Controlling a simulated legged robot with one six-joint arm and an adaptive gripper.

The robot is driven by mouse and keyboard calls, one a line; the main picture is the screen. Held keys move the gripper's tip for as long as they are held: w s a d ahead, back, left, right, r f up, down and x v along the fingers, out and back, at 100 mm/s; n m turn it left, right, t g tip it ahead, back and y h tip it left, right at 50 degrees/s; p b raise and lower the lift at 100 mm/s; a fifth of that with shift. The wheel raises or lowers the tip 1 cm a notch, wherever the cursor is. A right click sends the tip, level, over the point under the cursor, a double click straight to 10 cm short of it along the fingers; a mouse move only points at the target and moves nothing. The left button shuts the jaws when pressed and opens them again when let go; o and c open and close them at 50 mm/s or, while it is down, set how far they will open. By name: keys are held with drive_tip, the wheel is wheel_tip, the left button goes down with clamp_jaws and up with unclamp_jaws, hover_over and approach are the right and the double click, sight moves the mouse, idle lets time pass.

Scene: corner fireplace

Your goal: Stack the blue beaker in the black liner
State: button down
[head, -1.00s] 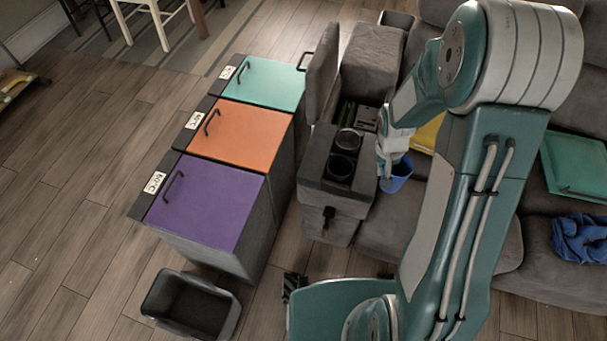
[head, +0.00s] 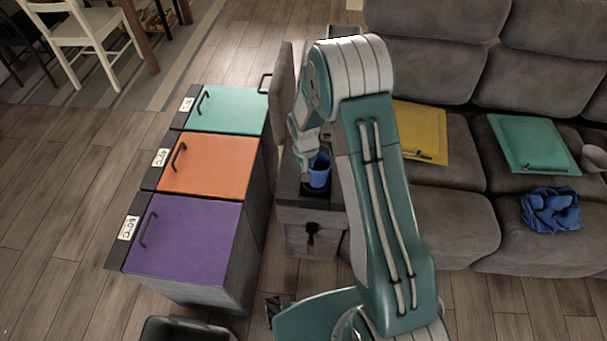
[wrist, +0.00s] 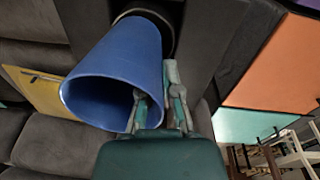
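The blue beaker (head: 320,170) is upright over the grey sofa console (head: 318,218). My gripper (head: 306,176) is at its left side in the head view. In the wrist view my gripper (wrist: 160,108) is shut on the wall of the blue beaker (wrist: 118,72), one finger inside the mouth and one outside. The beaker's base points at a round black liner (wrist: 168,24) in the console. The base overlaps this liner in view; I cannot tell whether it is inside or just above. My arm hides part of the console in the head view.
Purple (head: 185,238), orange (head: 192,165) and teal (head: 226,110) lidded bins stand left of the console. The sofa at right holds a yellow folder-like item (head: 420,132), a teal one (head: 527,142) and a blue cloth (head: 551,210). A dark open bin (head: 188,330) stands at the front.

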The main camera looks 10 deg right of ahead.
drive_tip(key=shift+w+f, duration=0.2)
drive_tip(key=shift+f, duration=0.8)
drive_tip(key=shift+w+f, duration=0.2)
drive_tip(key=shift+f, duration=0.8)
drive_tip(key=shift+w+f, duration=0.2)
drive_tip(key=shift+f, duration=0.8)
drive_tip(key=c, duration=0.8)
unclamp_jaws()
drive_tip(key=shift+a, duration=0.1)
drive_tip(key=shift+r, duration=0.1)
